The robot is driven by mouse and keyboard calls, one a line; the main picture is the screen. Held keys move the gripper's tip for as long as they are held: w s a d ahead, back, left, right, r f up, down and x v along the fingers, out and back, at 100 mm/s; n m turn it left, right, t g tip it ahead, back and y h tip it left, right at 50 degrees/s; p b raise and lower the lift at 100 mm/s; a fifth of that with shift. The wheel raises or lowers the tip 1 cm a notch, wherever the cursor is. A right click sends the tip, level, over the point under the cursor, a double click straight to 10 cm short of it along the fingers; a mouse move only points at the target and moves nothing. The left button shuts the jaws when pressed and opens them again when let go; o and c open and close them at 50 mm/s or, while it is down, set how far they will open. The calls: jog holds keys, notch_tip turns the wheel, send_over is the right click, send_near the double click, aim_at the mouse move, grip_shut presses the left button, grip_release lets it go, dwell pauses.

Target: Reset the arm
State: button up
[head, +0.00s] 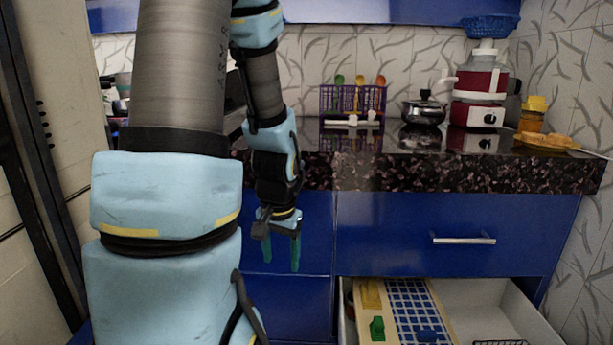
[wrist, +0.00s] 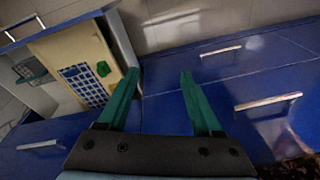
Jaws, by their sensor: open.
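My gripper (head: 282,250) hangs pointing down in front of the blue cabinet fronts in the head view, below the counter edge. Its two green fingers are spread apart with nothing between them. In the wrist view my gripper (wrist: 160,92) shows the same open fingers, with blue cabinet fronts beyond them. My blue and grey arm fills the left of the head view and hides part of the counter and cabinets.
An open drawer (head: 520,312) at lower right holds a board with a blue grid (head: 410,305) and a green item (head: 377,328). Above are a closed drawer (head: 450,215) and a dark speckled counter (head: 460,172) with a purple rack (head: 345,99), pot (head: 425,110) and red appliance (head: 478,85).

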jog(key=s+r+n+p, duration=0.1)
jog(key=s+r+p, duration=0.1)
jog(key=r+p, duration=0.7)
jog(key=s+a+r+n+p, duration=0.1)
jog(key=s+r+n+p, duration=0.1)
jog(key=r+p, duration=0.8)
notch_tip(320, 180, up, 4)
jog(key=shift+s+a+r, duration=0.15)
